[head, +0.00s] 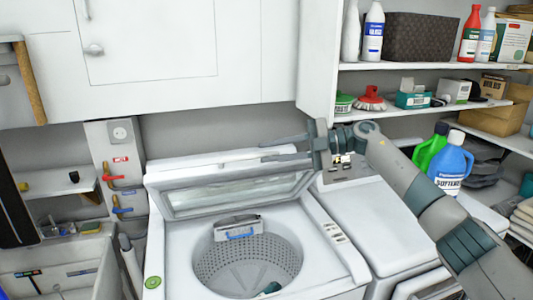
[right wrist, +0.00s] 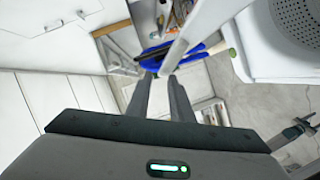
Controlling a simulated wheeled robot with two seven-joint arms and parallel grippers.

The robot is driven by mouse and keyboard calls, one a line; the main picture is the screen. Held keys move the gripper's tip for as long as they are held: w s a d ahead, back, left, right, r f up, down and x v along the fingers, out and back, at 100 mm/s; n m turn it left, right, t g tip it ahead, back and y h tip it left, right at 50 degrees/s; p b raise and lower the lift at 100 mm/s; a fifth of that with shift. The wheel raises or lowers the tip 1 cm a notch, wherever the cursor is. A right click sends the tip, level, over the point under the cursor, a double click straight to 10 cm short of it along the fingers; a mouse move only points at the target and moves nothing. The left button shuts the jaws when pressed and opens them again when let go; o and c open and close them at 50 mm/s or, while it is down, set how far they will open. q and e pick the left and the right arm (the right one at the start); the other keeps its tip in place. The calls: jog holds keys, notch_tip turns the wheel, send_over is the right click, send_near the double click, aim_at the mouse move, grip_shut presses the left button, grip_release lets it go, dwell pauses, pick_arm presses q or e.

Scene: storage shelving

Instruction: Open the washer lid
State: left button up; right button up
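The white washer (head: 335,262) stands in the middle of the head view with its perforated drum (head: 215,262) exposed. Its framed, see-through lid (head: 240,193) is raised and tilted back toward the rear panel. My right gripper (head: 272,149) is at the upper right of the lid, fingers pointing left. The fingers are apart with nothing seen held between them; contact with the lid is unclear. In the right wrist view my right gripper (right wrist: 160,76) has a white edge close by its fingertips. A grey gripper-like part (right wrist: 297,131) at lower right may be my left gripper; its opening is unclear.
Shelves at right hold bottles, a dark basket (head: 418,37) and boxes. A blue jug (head: 450,166) stands near my right arm. A second white appliance (head: 372,225) adjoins the washer. White cabinets (head: 150,50) hang above; a sink (head: 60,262) is at left.

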jog(key=w+d+r+p, duration=0.1)
jog(key=d+r, duration=0.3)
jog(key=d, duration=0.8)
jog(key=shift+w+d+r+p, duration=0.2)
jog(key=shift+d+r+p, duration=0.15)
jog(key=shift+p, duration=0.5)
dwell(0.5)
jog(key=shift+f, duration=0.1)
dwell(0.6)
